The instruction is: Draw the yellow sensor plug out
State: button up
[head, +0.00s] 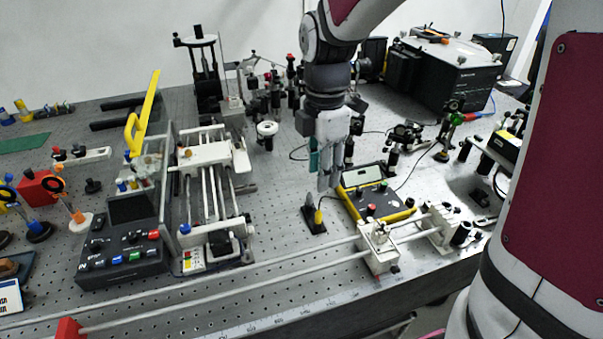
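The yellow sensor plug (318,217) stands upright in a small black base (313,229) on the perforated bench, just left of the yellow-edged box. A dark grey peg-like part (308,211) stands beside it on the same base. My gripper (326,187) points straight down, its fingertips a little above and slightly right of the yellow plug in the picture. They look apart from the plug. The fingers overlap in this view, so I cannot tell how far apart they are.
The yellow-edged control box (371,203) lies close on the right. A rail assembly (208,180) and a dark button panel (123,257) are to the left. White rods (225,298) run across the front. Bare bench lies left of the plug.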

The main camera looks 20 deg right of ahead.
aim_at(319, 210)
notch_tip(319, 210, down, 12)
jog(key=shift+f+b, duration=0.15)
jog(key=shift+b, duration=0.15)
jog(key=shift+c, duration=0.2)
grip_shut()
